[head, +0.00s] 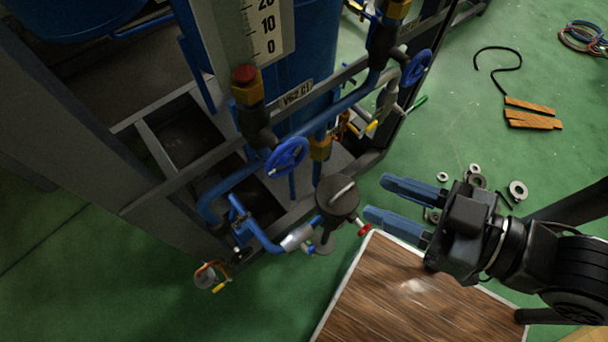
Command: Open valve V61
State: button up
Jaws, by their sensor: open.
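No label reading V61 shows, so I cannot tell which valve it is. One blue handwheel (287,157) sits on the blue pipework at the middle of the head view. A second blue handwheel (416,67) is up and to the right. A small red handle (365,230) is beside a dark round-topped fitting (337,197). My gripper (376,197) is open and empty, its two blue fingers pointing left towards this fitting.
A tag (297,95) reads like V62.C1. A grey metal frame (170,182) surrounds the pipes and blue tank. A wood-topped board (400,298) lies below my gripper.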

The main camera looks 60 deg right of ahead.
aim_at(312, 249)
jog(key=k+l+u, duration=0.35)
jog(key=l, duration=0.4)
jog(key=k+l+u, duration=0.2)
jog(key=l+u, duration=0.15)
jog(key=l, duration=0.4)
jog(key=k+l+u, duration=0.35)
jog(key=l, duration=0.3)
jog(key=k+l+u, duration=0.3)
jog(key=k+l, duration=0.2)
